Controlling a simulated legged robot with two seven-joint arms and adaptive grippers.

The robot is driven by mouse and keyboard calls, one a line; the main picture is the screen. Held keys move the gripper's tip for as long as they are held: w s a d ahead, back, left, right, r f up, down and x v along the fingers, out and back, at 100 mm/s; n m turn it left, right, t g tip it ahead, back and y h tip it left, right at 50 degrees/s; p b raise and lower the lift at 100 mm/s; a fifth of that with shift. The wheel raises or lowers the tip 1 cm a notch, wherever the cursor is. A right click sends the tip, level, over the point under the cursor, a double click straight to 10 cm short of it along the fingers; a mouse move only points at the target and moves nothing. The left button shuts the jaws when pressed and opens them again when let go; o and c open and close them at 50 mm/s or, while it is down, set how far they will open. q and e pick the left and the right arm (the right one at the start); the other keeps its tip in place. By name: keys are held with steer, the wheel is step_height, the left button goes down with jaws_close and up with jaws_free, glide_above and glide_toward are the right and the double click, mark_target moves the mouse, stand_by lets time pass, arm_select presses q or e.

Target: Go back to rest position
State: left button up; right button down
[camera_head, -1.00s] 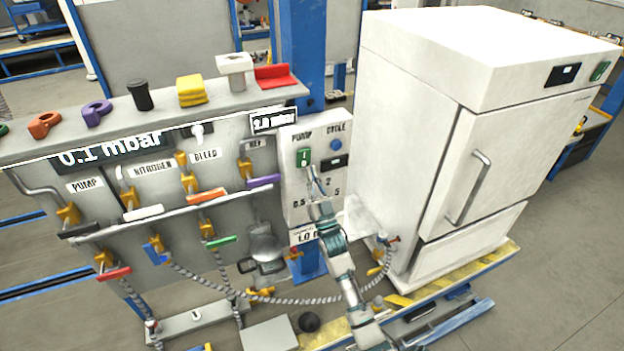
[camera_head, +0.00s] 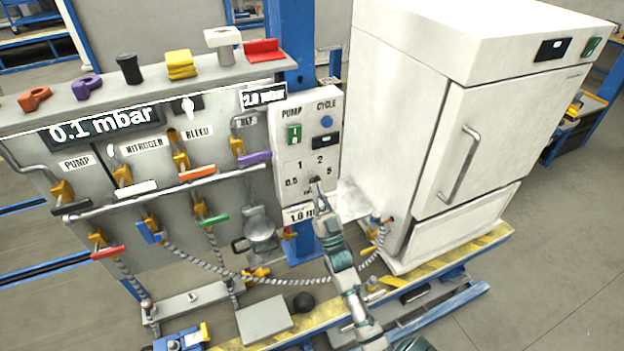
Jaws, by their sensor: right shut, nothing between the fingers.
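My right gripper (camera_head: 316,188) is shut and empty. It is in front of the lower part of the white control box (camera_head: 307,150), at the dial marked 0.5, 1, 2 and 5. I cannot tell whether the fingertips touch the dial, which they partly hide. My right arm comes up from the bottom of the picture, below the box. My left gripper is not in view.
A valve panel (camera_head: 100,190) with coloured handles and hoses stands at the left. A large white cabinet (camera_head: 400,130) stands close at the right. A grey hose (camera_head: 290,281) hangs behind my right arm. Open floor (camera_head: 560,240) lies at the far right.

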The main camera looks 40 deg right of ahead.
steer(key=shift+s+a+f, duration=0.4)
steer(key=shift+a+f, duration=0.05)
steer(key=shift+a, duration=0.2)
steer(key=shift+d, duration=0.2)
